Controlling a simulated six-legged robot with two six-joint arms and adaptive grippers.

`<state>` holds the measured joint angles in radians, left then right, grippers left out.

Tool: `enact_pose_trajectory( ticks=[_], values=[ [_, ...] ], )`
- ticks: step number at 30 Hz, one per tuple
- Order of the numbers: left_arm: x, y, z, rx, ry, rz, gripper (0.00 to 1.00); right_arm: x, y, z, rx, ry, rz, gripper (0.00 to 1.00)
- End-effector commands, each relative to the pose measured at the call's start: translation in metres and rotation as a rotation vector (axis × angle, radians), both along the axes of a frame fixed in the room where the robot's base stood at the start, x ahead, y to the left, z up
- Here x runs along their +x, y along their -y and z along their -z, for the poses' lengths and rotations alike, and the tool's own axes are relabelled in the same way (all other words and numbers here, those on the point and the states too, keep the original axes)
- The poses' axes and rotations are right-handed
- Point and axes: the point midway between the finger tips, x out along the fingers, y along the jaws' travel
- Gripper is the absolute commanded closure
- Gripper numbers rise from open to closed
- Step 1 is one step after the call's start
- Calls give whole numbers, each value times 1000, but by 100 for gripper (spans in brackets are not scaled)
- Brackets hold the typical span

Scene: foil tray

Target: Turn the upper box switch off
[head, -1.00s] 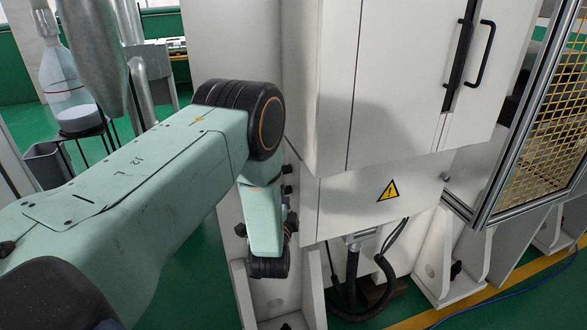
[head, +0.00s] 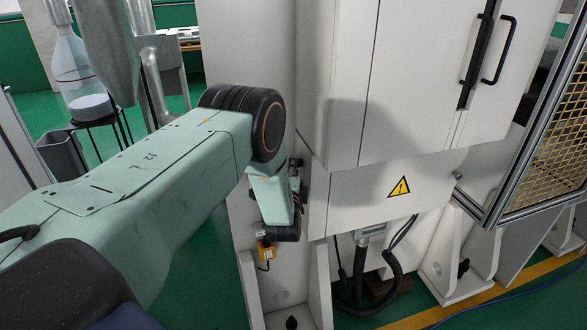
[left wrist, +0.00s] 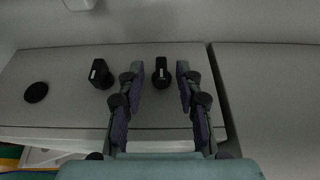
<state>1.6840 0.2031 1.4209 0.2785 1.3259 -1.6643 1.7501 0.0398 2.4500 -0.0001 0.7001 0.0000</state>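A dark switch handle (left wrist: 162,72) stands out from a grey box face (left wrist: 60,62) in the left wrist view. A second dark handle (left wrist: 100,73) with a small white label is to its left. I cannot tell from these frames which one is the upper box switch. My left gripper (left wrist: 160,78) is open, with one finger on each side of the first handle; contact is not clear. In the head view my left arm hides most of the switch area beside the white cabinet (head: 340,90), and the fingers are hardly visible there. My right gripper is not in view.
A black round part (left wrist: 36,92) is at the left of the box face. Black cables (head: 385,275) hang under the cabinet. A mesh guard (head: 550,150) stands at right.

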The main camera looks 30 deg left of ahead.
Motion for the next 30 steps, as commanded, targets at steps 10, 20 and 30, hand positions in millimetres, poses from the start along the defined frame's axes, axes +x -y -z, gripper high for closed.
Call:
enact_pose_trajectory(
  ticks=[10, 20, 30],
  values=[
    [4, -2, 0, 0, 0, 0, 65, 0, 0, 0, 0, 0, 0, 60],
    [4, -2, 0, 0, 0, 0, 90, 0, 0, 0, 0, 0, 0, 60],
    [4, -2, 0, 0, 0, 1, 100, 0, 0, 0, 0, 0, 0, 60]
  ],
)
